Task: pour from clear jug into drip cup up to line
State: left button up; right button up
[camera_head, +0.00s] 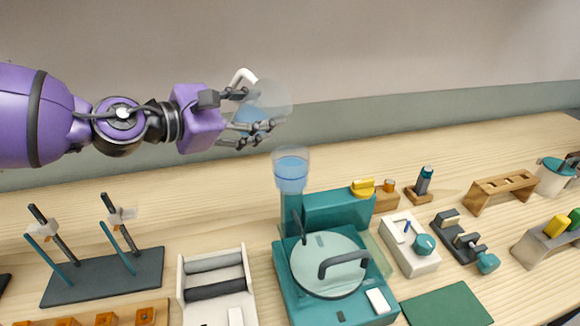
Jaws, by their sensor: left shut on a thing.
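The clear jug (277,98) is see-through, with a white handle (243,76) and some blue liquid low inside. It is held in the air, up and left of the drip cup, and looks tilted. My left gripper (262,110) is shut on the jug; its dark fingers partly cover it. The drip cup (291,170) is a clear cup on a teal post of the teal machine (318,208). It holds blue liquid, with a darker line around it below the liquid's upper surface. I see no stream between jug and cup. My right gripper is not in view.
The teal machine has a round pale lid with a dark handle. Left of it stand a white roller tray (247,270) and a dark stand (105,275) with rods. Several small tools and a wooden rack (503,184) stand at right. The table's back left is clear.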

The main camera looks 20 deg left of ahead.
pick_arm(q)
jog(key=shift+d+r+n+p, duration=0.2)
jog(key=shift+n+p, duration=0.15)
jog(key=shift+n, duration=0.15)
jog(key=shift+f+n+t+h, duration=0.2)
jog(key=shift+n+t+h, duration=0.1)
jog(key=shift+h, duration=0.1)
jog(key=shift+s+d+n+h+p, duration=0.15)
jog(key=shift+d+n+h+p, duration=0.2)
jog(key=shift+n+p, duration=0.3)
jog(key=shift+f+n, duration=0.15)
jog(key=shift+n, duration=0.1)
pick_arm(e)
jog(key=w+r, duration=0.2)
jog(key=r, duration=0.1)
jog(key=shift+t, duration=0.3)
pick_arm(q)
jog(key=shift+s+d+r, duration=0.25)
jog(key=shift+s+d, duration=0.1)
jog(key=s+d+r+p, duration=0.2)
jog(key=s+d, duration=0.3)
jog(key=s, duration=0.2)
jog(key=shift+s+r, duration=0.25)
jog(key=shift+s, duration=0.05)
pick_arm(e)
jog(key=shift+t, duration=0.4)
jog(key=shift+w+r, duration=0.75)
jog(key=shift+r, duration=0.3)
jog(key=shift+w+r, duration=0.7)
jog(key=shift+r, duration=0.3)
